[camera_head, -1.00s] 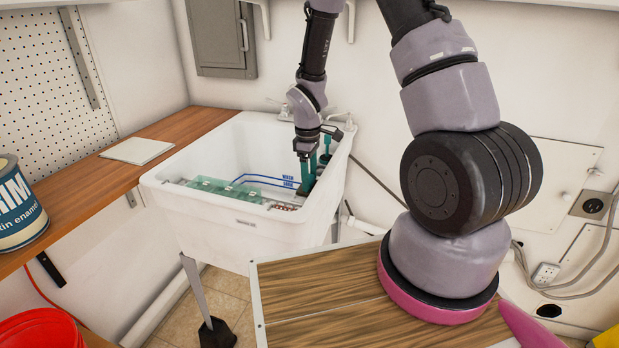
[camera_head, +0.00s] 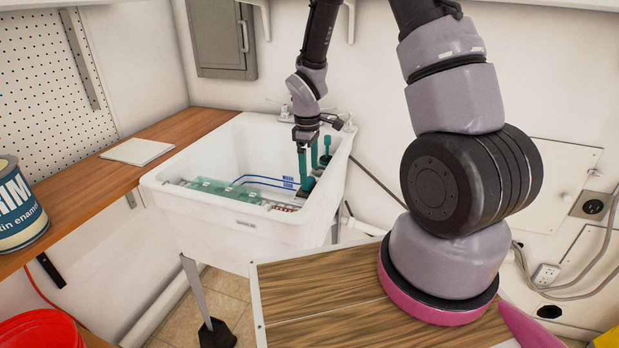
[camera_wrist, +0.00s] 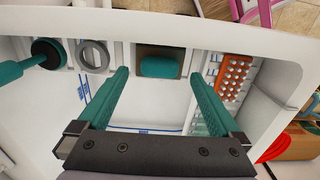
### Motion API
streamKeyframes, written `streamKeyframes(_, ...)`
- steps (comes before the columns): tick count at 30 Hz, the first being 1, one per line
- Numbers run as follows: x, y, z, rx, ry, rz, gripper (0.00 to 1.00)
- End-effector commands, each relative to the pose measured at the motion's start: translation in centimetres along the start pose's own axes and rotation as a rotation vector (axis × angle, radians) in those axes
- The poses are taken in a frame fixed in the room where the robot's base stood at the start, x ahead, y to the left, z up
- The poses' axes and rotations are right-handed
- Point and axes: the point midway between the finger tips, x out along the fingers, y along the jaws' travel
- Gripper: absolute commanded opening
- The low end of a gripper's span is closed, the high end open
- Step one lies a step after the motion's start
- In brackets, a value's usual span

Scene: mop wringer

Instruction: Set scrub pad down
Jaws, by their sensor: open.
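The scrub pad looks like a brown-olive square with a rounded teal grip on top (camera_wrist: 160,66). It lies on the far ledge of the white sink in the wrist view. In the head view it shows small and partly hidden at the sink's right side (camera_head: 307,184). My gripper (camera_wrist: 158,76) is open, with its teal fingers apart and nothing between them. In the head view, my gripper (camera_head: 303,168) points down just above the pad. I see no contact between the fingers and the pad.
The white sink (camera_head: 225,232) surrounds the pad and my gripper. A teal-handled tool with a round black base (camera_wrist: 46,53), a grey ring (camera_wrist: 93,55) and an orange studded piece (camera_wrist: 234,75) line the same ledge. The sink's right wall is close.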

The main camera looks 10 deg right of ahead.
Motion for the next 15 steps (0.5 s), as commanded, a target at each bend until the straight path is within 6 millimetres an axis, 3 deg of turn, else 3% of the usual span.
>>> streamKeyframes(6, -5.0, 0.1, -0.1, 0.0, 0.003, 0.004, 1.0)
streamKeyframes(15, -8.2, 0.0, 0.0, 0.0, 0.001, 0.0, 1.0)
